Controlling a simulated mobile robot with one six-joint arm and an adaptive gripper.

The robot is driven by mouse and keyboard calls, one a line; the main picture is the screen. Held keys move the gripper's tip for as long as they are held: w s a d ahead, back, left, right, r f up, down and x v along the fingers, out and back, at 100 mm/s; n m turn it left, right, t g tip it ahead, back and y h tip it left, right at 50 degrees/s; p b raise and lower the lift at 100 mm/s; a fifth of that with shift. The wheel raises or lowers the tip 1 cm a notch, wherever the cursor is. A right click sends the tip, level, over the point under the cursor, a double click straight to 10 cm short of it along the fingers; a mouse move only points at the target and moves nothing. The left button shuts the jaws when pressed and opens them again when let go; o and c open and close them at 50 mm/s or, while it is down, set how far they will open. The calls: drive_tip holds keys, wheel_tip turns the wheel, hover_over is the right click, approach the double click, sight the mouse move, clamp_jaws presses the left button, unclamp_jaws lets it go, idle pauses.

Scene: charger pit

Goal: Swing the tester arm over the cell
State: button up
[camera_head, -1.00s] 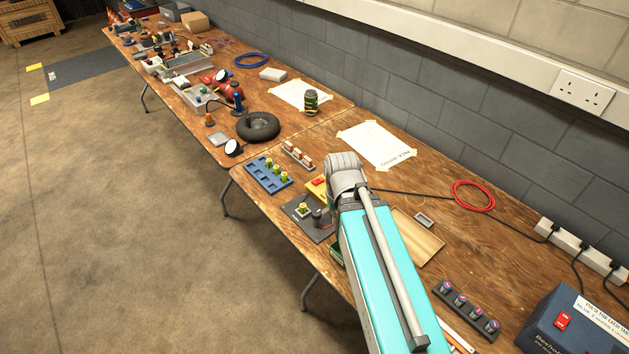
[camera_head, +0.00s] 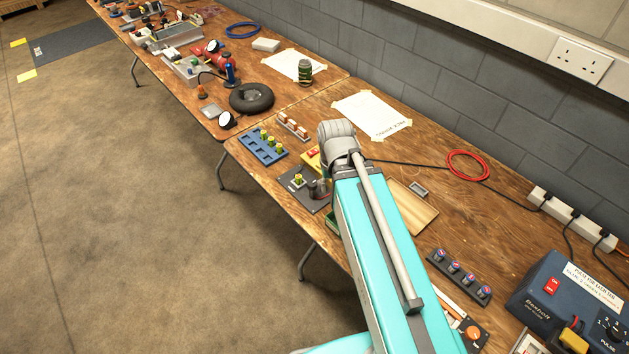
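A dark grey plate (camera_head: 307,203) lies near the front edge of the table, left of my arm. A yellow-green cell (camera_head: 298,181) stands upright on it. A dark round post (camera_head: 318,188) stands on the plate beside the cell, close to my arm. I cannot make out how the tester arm is turned; it may be partly hidden. A yellow box with a red part (camera_head: 312,154) sits just behind the plate, partly covered by my arm. My gripper is hidden behind my own grey wrist and turquoise arm link.
A blue tray (camera_head: 270,157) with several cells is left of the plate. A wooden board (camera_head: 421,214), a dark rack (camera_head: 441,264) and a blue boxed device (camera_head: 548,309) lie to the right. A red cable coil (camera_head: 467,165) and taped paper (camera_head: 371,116) are behind.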

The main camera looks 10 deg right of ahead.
drive_tip(key=o, duration=0.4)
drive_tip(key=shift+w+a+r+m+p, duration=0.15)
drive_tip(key=shift+w+r+m+p, duration=0.15)
drive_tip(key=shift+w, duration=0.25)
drive_tip(key=shift+w+a+r+m+p, duration=0.15)
drive_tip(key=shift+w+r+m, duration=0.15)
drive_tip(key=shift+w+m, duration=0.15)
wheel_tip(320, 180, up, 4)
drive_tip(key=m+p, duration=0.4)
drive_tip(key=m, duration=0.4)
hover_over(312, 183)
drive_tip(key=shift+f, duration=0.2)
drive_tip(key=shift+f+b, duration=0.15)
drive_tip(key=shift+b, duration=0.2)
wheel_tip(312, 183, down, 14)
drive_tip(key=b, duration=1.3)
drive_tip(key=shift+r, duration=0.25)
clamp_jaws()
